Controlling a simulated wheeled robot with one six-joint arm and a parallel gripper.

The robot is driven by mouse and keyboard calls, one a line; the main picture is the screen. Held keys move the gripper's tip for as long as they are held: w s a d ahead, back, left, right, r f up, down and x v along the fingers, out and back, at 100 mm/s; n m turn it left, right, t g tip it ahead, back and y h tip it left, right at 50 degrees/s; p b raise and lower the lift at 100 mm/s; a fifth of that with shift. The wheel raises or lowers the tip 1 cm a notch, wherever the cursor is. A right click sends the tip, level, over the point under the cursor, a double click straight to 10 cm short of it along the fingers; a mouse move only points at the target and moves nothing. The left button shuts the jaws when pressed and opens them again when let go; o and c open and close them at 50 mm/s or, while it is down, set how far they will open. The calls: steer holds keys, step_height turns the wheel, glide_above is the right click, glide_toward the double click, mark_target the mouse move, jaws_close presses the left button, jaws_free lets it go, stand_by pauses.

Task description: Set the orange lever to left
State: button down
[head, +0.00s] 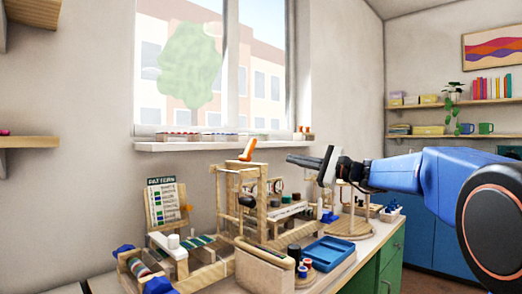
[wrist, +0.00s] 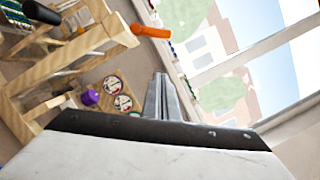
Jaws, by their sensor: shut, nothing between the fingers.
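The orange lever (head: 248,149) stands on top of a wooden frame (head: 240,169) in the head view, its upper end leaning to the right. In the wrist view the orange lever (wrist: 150,31) shows beyond my fingertips, at the upper middle, beside the end of a wooden beam (wrist: 70,50). My gripper (head: 291,159) is to the right of the lever in the head view, its shut fingers pointing left. A gap shows between fingers and lever. In the wrist view my gripper (wrist: 160,80) has its fingers together with nothing between them.
Below on the bench are a blue tray (head: 327,252), a pattern board (head: 167,202), spools and wooden racks. A window sill (head: 215,143) with small items runs behind. In the wrist view a purple knob (wrist: 90,97) and round reels (wrist: 113,86) lie left of my fingers.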

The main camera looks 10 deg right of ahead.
mark_target(256, 142)
steer(key=shift+w+a, duration=0.1)
steer(key=shift+a, duration=0.05)
steer(key=w+a+r, duration=0.3)
steer(key=w+a, duration=0.1)
steer(key=a, duration=0.5)
steer(key=shift+w+a+r, duration=0.3)
steer(key=shift+a+r, duration=0.05)
